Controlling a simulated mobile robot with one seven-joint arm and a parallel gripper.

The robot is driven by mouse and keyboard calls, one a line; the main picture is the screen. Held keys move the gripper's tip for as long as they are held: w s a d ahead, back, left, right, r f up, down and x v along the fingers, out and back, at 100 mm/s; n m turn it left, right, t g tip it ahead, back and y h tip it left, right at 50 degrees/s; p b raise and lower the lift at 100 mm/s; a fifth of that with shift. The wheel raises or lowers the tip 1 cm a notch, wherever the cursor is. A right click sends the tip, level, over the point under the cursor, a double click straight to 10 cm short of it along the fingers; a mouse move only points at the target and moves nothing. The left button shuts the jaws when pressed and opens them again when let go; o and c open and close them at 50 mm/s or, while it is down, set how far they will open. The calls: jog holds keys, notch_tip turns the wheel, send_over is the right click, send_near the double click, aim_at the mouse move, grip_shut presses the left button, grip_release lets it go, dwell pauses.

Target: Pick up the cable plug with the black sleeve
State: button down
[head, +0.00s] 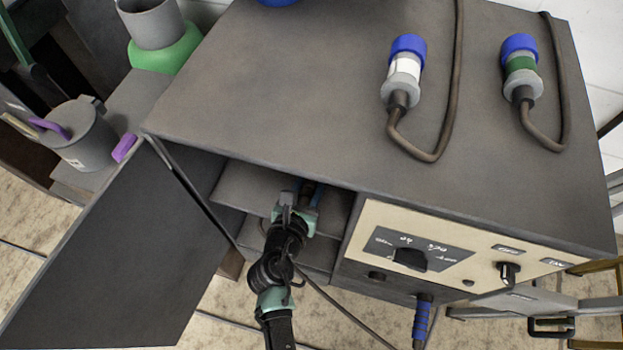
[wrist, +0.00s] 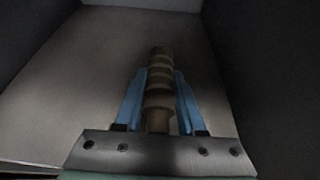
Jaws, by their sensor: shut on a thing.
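My gripper (head: 306,192) reaches into the open compartment in the cabinet front. In the wrist view its two blue fingers (wrist: 160,78) are closed on either side of a ribbed, brownish cylindrical thing (wrist: 159,57). That thing points away from me, above a grey shelf. I cannot tell from its dim colours whether it is the plug with the black sleeve. On the cabinet top lie a blue-capped plug with a white sleeve (head: 402,68) and one with a green sleeve (head: 521,64). No black sleeve can be clearly made out.
The cabinet top (head: 290,90) is mostly clear. The open door (head: 120,265) stands left of the compartment, and compartment walls flank my gripper. A control panel (head: 440,250) is to the right. A grey canister (head: 80,135) stands at left. A blue thing (head: 277,2) is cut off at the top edge.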

aim_at(310, 183)
jog(key=shift+r, duration=0.1)
jog(key=shift+r+p, duration=0.45)
jog(key=shift+r, duration=0.05)
notch_tip(310, 183, up, 3)
jog(key=shift+r+p, duration=0.1)
jog(key=shift+p, duration=0.95)
jog(key=s+a, duration=0.2)
jog(key=s, duration=0.6)
jog(key=s+a, duration=0.3)
jog(key=s, duration=0.6)
jog(key=shift+a+f, duration=0.3)
jog(key=shift+f, duration=0.1)
jog(key=shift+d, duration=0.1)
